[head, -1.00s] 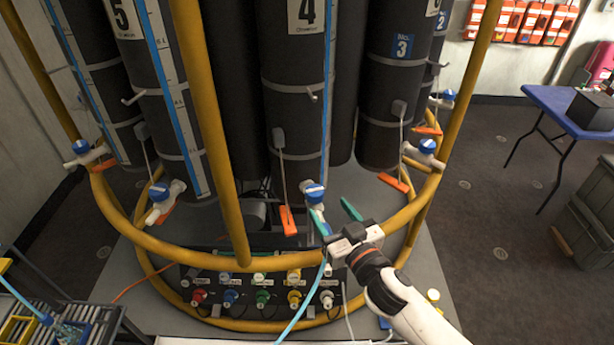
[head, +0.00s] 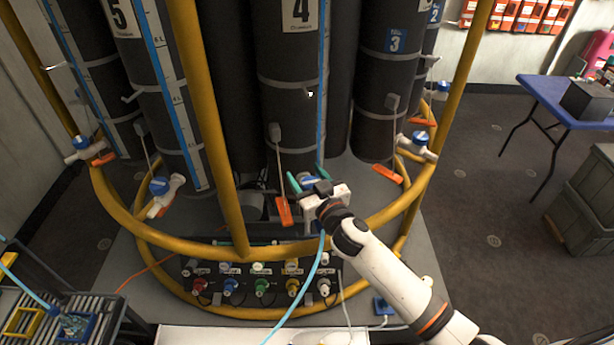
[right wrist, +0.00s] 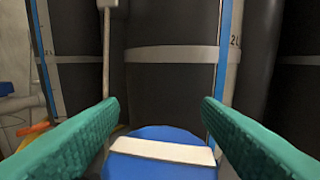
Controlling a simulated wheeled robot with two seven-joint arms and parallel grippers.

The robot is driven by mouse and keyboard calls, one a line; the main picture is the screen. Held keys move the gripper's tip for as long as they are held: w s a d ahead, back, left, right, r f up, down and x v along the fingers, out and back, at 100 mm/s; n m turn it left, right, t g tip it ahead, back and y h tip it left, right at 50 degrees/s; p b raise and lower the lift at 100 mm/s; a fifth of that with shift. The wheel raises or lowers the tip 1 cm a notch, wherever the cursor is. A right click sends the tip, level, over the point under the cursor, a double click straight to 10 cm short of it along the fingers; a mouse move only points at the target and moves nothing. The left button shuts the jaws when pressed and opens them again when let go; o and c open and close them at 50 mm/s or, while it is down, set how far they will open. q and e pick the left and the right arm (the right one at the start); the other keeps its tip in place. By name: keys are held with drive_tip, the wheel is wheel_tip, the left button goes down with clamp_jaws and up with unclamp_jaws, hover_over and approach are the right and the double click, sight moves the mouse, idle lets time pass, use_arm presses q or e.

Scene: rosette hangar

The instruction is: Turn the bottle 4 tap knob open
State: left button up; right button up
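Bottle 4 (head: 288,110) is a dark cylinder with a white "4" label, standing in the middle of the rack. Its tap knob (head: 309,181) is blue and partly hidden by my right gripper (head: 307,177). In the right wrist view the knob (right wrist: 160,164) has a white bar running nearly crosswise on top. My right gripper (right wrist: 160,106) is open, with one green finger on each side of the knob and visible gaps between. The lower part of the knob and the tap body are hidden. My left gripper is not in view.
An orange tag (head: 283,211) hangs just left of the knob. Bottle 5 (head: 150,90) and bottle 3 (head: 388,85) stand either side. A valve panel (head: 260,283) sits below.

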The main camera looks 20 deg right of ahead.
drive_tip(key=c, duration=0.8)
drive_tip(key=shift+c, duration=0.2)
